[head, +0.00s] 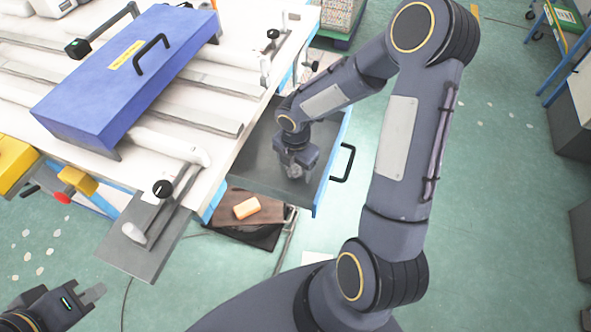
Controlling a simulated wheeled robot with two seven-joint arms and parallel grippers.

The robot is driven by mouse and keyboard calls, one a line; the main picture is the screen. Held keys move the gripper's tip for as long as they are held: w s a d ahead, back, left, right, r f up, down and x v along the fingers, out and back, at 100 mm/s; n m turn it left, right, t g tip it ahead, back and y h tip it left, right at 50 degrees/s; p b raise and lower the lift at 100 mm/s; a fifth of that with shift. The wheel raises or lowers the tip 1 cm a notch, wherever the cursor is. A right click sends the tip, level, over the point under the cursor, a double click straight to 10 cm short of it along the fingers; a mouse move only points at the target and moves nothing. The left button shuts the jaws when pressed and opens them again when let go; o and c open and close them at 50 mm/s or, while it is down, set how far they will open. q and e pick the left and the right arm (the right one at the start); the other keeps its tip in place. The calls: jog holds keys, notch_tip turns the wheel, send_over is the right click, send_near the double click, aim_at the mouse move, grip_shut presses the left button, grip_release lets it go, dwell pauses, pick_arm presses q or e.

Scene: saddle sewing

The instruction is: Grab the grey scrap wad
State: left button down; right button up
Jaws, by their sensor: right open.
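My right gripper (294,172) points down into an open drawer (255,165) under the worktable. It is open, close to the drawer floor. A small pale grey patch shows between and below its fingers. It may be the grey scrap wad, but the gripper covers most of it and I cannot tell its outline or whether the fingers touch it. My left gripper (94,294) is at the lower left, over the floor and away from the table. It looks empty, and the gap between its fingers is unclear.
The drawer has raised walls and a black handle (344,163) at its right. A blue case (125,75) lies on the worktable (215,85) among rails and clamps.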

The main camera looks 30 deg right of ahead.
jog(key=shift+f, duration=0.25)
jog(key=c, duration=1)
jog(key=shift+r, duration=0.15)
